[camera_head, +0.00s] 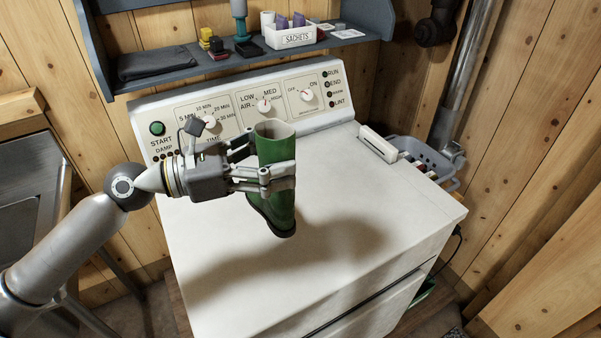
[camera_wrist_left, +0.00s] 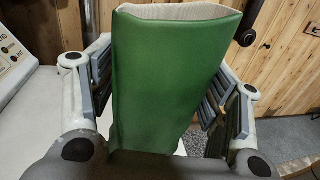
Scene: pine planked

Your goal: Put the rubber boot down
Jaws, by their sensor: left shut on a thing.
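A green rubber boot (camera_head: 275,150) with a pale lining and dark sole is upright over the white dryer top (camera_head: 330,215). My left gripper (camera_head: 275,178) comes in from the left and is shut around the boot's shaft. The foot is hidden there. My right gripper does not show.
The dryer's control panel (camera_head: 240,108) with knobs rises behind the boot. A blue-grey shelf (camera_head: 190,70) above it holds a sachets box (camera_head: 290,38) and other items. A grey basket (camera_head: 425,158) hangs at the right. The dryer top's front and right are clear.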

